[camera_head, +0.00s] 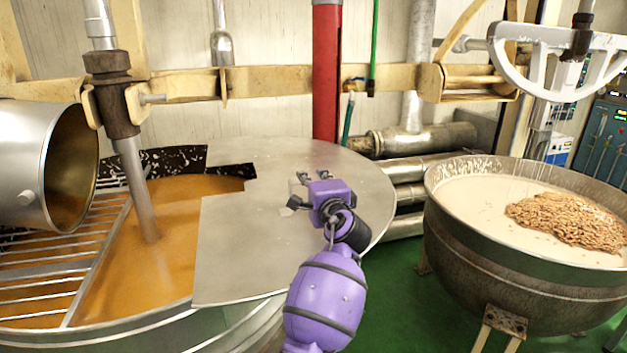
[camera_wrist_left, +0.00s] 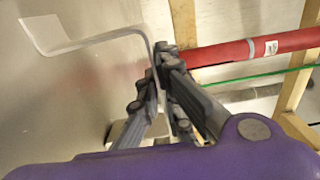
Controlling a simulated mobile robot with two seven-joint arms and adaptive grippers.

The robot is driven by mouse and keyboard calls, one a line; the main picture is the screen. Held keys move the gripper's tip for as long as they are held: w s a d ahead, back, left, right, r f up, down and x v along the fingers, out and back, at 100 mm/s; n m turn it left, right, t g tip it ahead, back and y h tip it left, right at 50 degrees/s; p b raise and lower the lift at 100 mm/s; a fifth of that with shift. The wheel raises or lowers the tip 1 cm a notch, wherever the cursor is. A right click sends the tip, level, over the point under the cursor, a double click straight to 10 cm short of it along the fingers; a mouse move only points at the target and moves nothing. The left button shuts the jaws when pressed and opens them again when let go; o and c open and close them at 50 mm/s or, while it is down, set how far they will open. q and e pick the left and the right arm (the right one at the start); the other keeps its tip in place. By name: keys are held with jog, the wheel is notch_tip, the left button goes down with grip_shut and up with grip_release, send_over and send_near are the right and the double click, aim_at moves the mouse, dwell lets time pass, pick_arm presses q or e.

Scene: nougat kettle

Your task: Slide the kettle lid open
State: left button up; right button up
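The kettle lid (camera_head: 245,240) is a flat grey metal plate over the right part of the large kettle (camera_head: 225,335). The kettle's left part is uncovered and shows orange-brown contents (camera_head: 175,245). My purple left gripper (camera_head: 307,190) is over the lid's right half. In the left wrist view, a bent metal rod handle (camera_wrist_left: 95,40) stands on the lid (camera_wrist_left: 70,100) and runs between the dark fingers of the left gripper (camera_wrist_left: 159,78). The fingers look closed together on the rod, with part of it hidden behind them. My right gripper is not in view.
A vertical stirrer shaft (camera_head: 137,190) stands in the contents. A metal drum (camera_head: 25,165) and a grate (camera_head: 40,275) are at left. A red pipe (camera_head: 326,75) rises behind the lid. A second kettle (camera_head: 500,265) stands at right, with green floor (camera_head: 400,300) between.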

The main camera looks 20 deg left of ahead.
pick_arm(q)
jog(key=o, duration=0.4)
jog(key=shift+s+a, duration=0.1)
jog(key=shift+a, duration=0.1)
jog(key=shift+d, duration=0.1)
jog(key=shift+s+d, duration=0.1)
jog(key=shift+s, duration=0.05)
jog(key=v, duration=1.1)
jog(key=shift+s+d, duration=0.2)
jog(key=shift+s, duration=0.1)
jog(key=shift+f, duration=0.1)
